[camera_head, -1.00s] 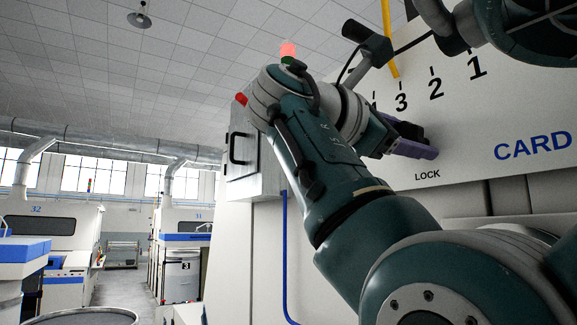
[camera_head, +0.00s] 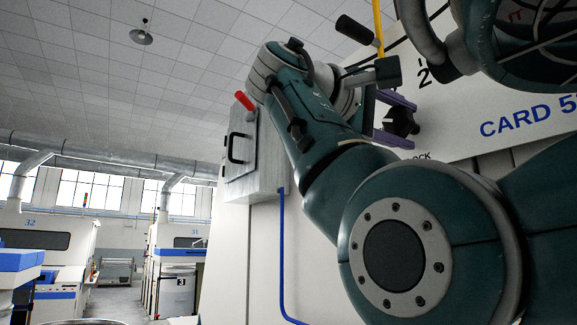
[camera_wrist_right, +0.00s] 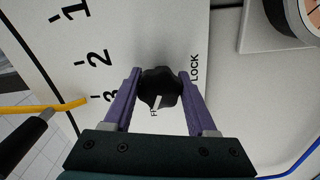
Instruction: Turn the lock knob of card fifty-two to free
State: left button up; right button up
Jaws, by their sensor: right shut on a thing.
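The black lock knob (camera_wrist_right: 160,84) sits on the pale panel (camera_wrist_right: 185,25) of the card. In the right wrist view it lies between the two purple fingers of my right gripper (camera_wrist_right: 157,80), which is shut on it. A white mark on the knob points towards a partly hidden label starting with F; the LOCK label (camera_wrist_right: 195,70) is to its right. In the head view the right gripper (camera_head: 396,118) and knob (camera_head: 402,123) show beyond my arm, below the scale numbers. The lettering CARD 5 (camera_head: 525,118) is cut off at the edge. My left gripper is not seen.
A yellow bar (camera_wrist_right: 60,107) and a black handle (camera_wrist_right: 28,142) are close to the panel's scale.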

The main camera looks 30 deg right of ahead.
jog(key=shift+m, duration=0.6)
jog(key=o, duration=1.3)
jog(key=shift+o, duration=0.2)
jog(key=shift+a+f+b, duration=0.1)
jog(key=shift+a+b, duration=0.25)
jog(key=shift+b, duration=0.15)
jog(key=s+a+b, duration=0.1)
jog(key=a+b, duration=0.2)
jog(key=a, duration=0.6)
jog(key=shift+a, duration=0.15)
